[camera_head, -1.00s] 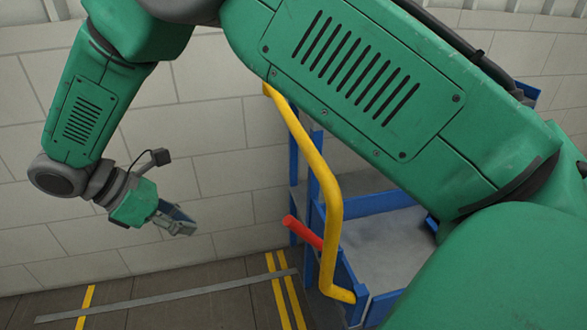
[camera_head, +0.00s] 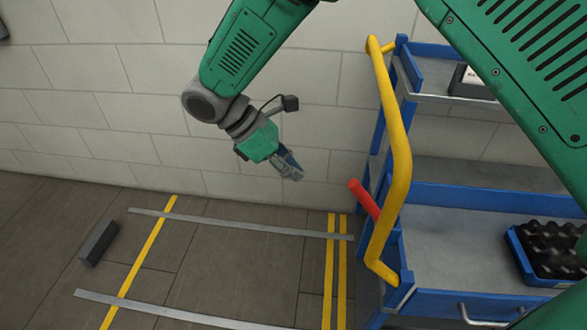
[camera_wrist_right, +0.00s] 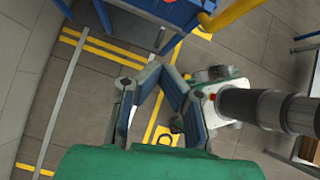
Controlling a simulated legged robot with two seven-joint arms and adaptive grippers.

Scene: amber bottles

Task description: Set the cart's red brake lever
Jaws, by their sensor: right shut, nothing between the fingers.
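The red brake lever (camera_head: 364,199) sticks up and left from the cart's left end, beside the yellow handle rail (camera_head: 398,150). The blue cart (camera_head: 470,197) stands on the right of the head view. My right gripper (camera_head: 291,171) is left of the lever and a little higher in the picture, apart from it, shut and empty. In the wrist view its fingers (camera_wrist_right: 153,68) meet below the cart's blue edge (camera_wrist_right: 160,30), with part of the yellow rail (camera_wrist_right: 235,12) at the top. My left gripper is out of view.
A dark block (camera_head: 99,243) lies on the floor. The pale wall (camera_head: 90,130) stands behind. The taped floor is otherwise clear.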

